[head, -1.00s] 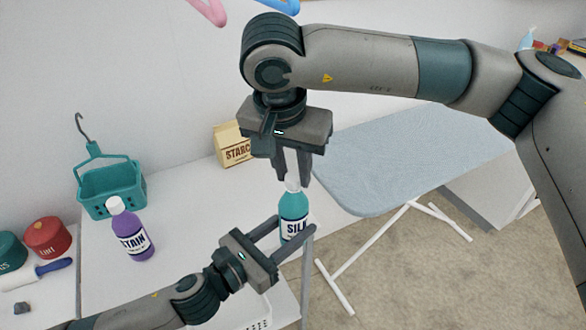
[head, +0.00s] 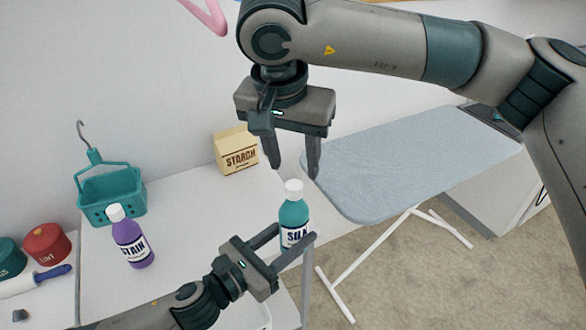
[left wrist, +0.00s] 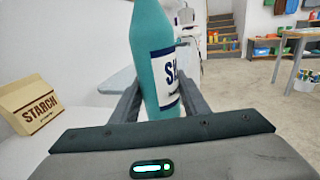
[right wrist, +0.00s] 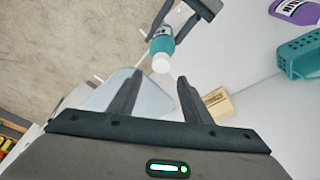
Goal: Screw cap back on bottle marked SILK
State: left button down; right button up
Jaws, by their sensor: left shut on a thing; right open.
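My right gripper (head: 296,172) is open and empty above the cap. In the right wrist view the white cap (right wrist: 161,63) shows beyond the open fingers, apart from them.
A purple STAIN bottle (head: 132,238), a teal basket (head: 110,195) and a STARCH box (head: 237,151) stand on the white counter (head: 190,215) to the left and behind. A blue ironing board (head: 400,165) lies to the right. A red tin (head: 47,243) is at far left.

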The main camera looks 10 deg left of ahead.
aim_at(293, 184)
jog(key=shift+o, duration=0.3)
jog(key=shift+r, duration=0.1)
jog(key=s+r, duration=0.2)
jog(key=shift+a+r+n, duration=0.2)
jog(key=shift+r+n, duration=0.2)
jog(key=shift+f, duration=0.15)
jog(key=shift+x, duration=3.65)
jog(key=shift+w+a, duration=0.1)
grip_shut()
jog(key=shift+c, duration=0.3)
grip_release()
